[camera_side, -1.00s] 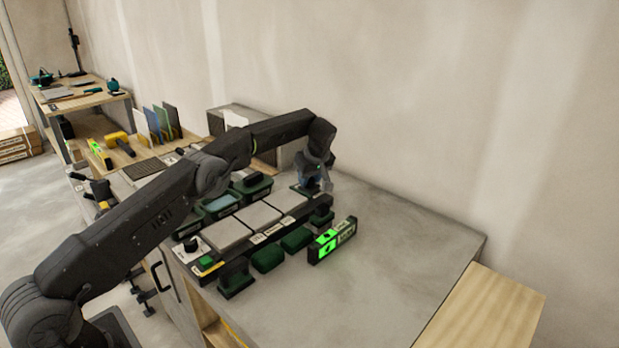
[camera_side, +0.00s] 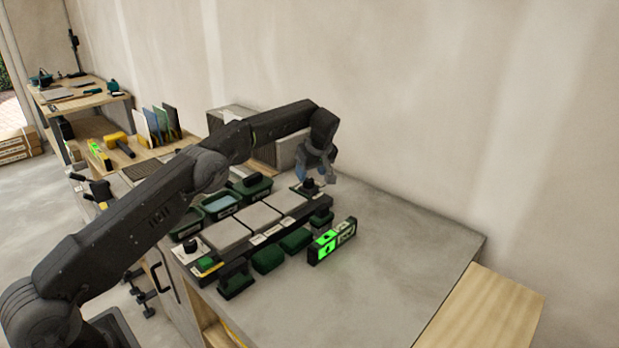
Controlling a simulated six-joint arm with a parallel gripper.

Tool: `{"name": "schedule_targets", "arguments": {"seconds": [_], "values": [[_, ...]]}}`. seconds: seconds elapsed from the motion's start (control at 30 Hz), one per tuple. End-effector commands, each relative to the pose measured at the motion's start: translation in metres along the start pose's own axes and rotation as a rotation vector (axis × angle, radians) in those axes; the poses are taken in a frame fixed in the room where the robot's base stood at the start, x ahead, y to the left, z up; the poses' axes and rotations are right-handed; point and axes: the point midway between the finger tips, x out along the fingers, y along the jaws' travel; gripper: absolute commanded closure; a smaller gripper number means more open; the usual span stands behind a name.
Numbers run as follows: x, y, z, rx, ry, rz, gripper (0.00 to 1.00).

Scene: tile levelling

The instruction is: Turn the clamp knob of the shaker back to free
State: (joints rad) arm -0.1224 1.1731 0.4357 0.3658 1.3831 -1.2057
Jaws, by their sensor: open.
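The shaker is a dark, low unit with pale grey tiles (camera_side: 262,217) in a row along its top. A black knob (camera_side: 309,184) on a pale plate is at its far right end. Another black knob (camera_side: 190,245) on a white plate is at its near left end. I cannot tell which is the clamp knob or read their settings. My gripper (camera_side: 319,179) is open, pointing down just above and beside the far knob. It appears apart from that knob, and its fingertips are small and partly blurred.
A level with bright green faces (camera_side: 331,241) stands on the grey bench in front of the shaker. Green-and-black trays (camera_side: 222,205) and green pads (camera_side: 268,258) flank the tiles. The bench's right part (camera_side: 400,260) is clear. A wall closes the back.

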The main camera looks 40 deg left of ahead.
Motion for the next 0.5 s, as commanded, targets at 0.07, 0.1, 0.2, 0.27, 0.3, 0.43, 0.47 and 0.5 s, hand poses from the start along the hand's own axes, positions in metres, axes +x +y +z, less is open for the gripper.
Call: {"name": "schedule_targets", "arguments": {"seconds": [0.07, 0.1, 0.2, 0.27, 0.3, 0.43, 0.47, 0.5], "values": [[-0.020, 0.001, 0.000, 0.000, 0.002, 0.004, 0.42], [-0.029, 0.001, 0.000, -0.001, 0.001, 0.004, 0.42], [-0.050, 0.001, 0.000, 0.000, 0.001, 0.004, 0.42], [-0.062, 0.001, 0.000, 0.001, 0.001, 0.003, 0.42], [-0.066, 0.001, 0.000, 0.001, 0.001, 0.002, 0.42], [-0.079, 0.000, 0.000, -0.001, 0.000, 0.001, 0.42], [-0.081, 0.000, 0.000, -0.001, 0.000, 0.001, 0.42], [-0.083, 0.000, 0.000, -0.001, 0.000, 0.000, 0.42]]}}
